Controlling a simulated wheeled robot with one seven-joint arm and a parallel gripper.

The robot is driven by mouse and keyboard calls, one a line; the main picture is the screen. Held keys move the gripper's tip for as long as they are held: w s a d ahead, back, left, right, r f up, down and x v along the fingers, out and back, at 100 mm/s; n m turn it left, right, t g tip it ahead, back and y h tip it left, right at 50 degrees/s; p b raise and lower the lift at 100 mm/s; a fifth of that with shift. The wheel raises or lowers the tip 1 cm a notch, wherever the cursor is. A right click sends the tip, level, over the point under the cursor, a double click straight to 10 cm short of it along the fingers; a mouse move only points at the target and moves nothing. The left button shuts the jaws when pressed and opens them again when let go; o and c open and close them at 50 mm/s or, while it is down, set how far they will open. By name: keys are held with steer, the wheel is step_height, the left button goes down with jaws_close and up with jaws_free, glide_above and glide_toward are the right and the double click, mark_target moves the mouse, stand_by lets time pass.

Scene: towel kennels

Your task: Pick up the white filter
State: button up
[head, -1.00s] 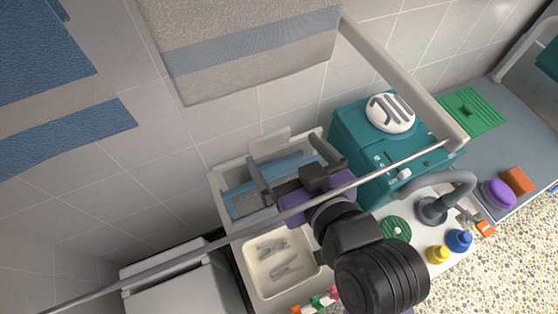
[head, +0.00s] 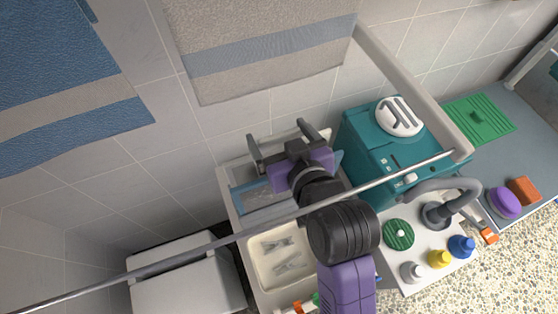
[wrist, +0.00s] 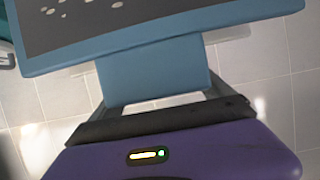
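A white round piece with slots (head: 399,116) lies on top of the teal box (head: 365,155); it is the clearest match for the white filter, but I cannot confirm its identity. A blue frame with a dark, white-speckled face (wrist: 150,30) fills the top of the wrist view.
A metal rail (head: 225,241) crosses in front. A cream basin (head: 257,262) holds grey clips. A towel (head: 265,75) hangs above.

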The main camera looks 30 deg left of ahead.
steer(key=c, duration=1.5)
steer(key=shift+r, duration=0.1)
